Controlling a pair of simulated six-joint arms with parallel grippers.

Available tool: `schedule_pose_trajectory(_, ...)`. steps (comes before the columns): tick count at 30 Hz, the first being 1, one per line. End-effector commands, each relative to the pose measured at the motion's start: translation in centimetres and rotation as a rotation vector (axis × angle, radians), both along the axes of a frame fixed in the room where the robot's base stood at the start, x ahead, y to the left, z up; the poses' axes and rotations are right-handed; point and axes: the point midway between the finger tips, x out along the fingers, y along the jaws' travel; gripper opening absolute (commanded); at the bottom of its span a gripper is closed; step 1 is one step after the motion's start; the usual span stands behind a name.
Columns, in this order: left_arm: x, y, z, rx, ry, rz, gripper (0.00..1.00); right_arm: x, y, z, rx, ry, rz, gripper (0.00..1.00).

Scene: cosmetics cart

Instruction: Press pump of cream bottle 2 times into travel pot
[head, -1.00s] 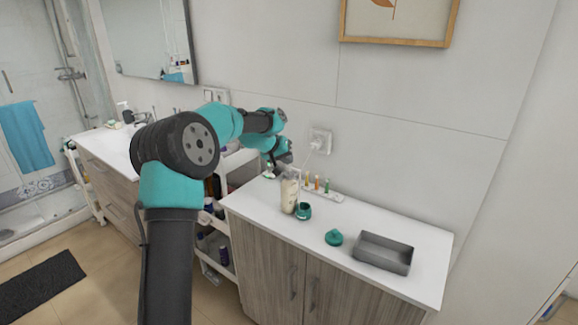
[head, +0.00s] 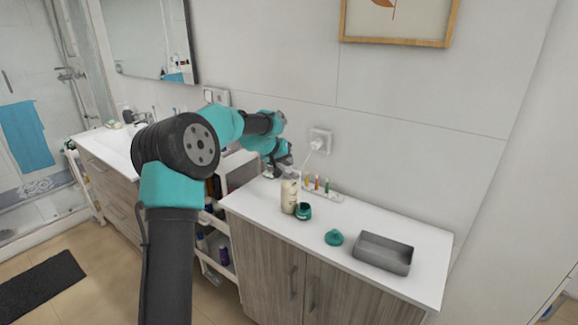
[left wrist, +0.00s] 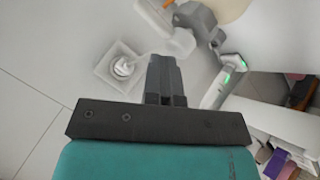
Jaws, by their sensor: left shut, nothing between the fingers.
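The cream bottle (head: 289,198), pale and upright, stands on the white counter. The open teal travel pot (head: 304,212) stands close to its right, and a teal lid (head: 334,237) lies farther right. My left gripper (head: 287,174) is at the top of the bottle, over its pump, which it largely hides. I cannot tell whether they touch. In the left wrist view the shut, empty fingers (left wrist: 166,75) point toward a beige rounded part, likely the bottle (left wrist: 228,8), with a grey part beside it. The pot is not clear there. My right gripper is out of view.
A grey open tray (head: 383,253) sits at the counter's right. A small stand with coloured toothbrush parts (head: 322,190) is behind the bottle, below a wall outlet (head: 320,138) with a plug and cord. A shelf cart (head: 222,245) stands left of the counter.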

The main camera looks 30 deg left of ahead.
Motion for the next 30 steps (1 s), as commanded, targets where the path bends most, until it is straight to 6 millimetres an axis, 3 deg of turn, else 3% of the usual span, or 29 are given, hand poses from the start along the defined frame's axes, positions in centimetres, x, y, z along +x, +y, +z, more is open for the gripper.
schedule_pose_trajectory(30,0.0,0.0,2.5,-0.001,0.0,0.001,0.0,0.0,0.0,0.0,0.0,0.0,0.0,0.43)
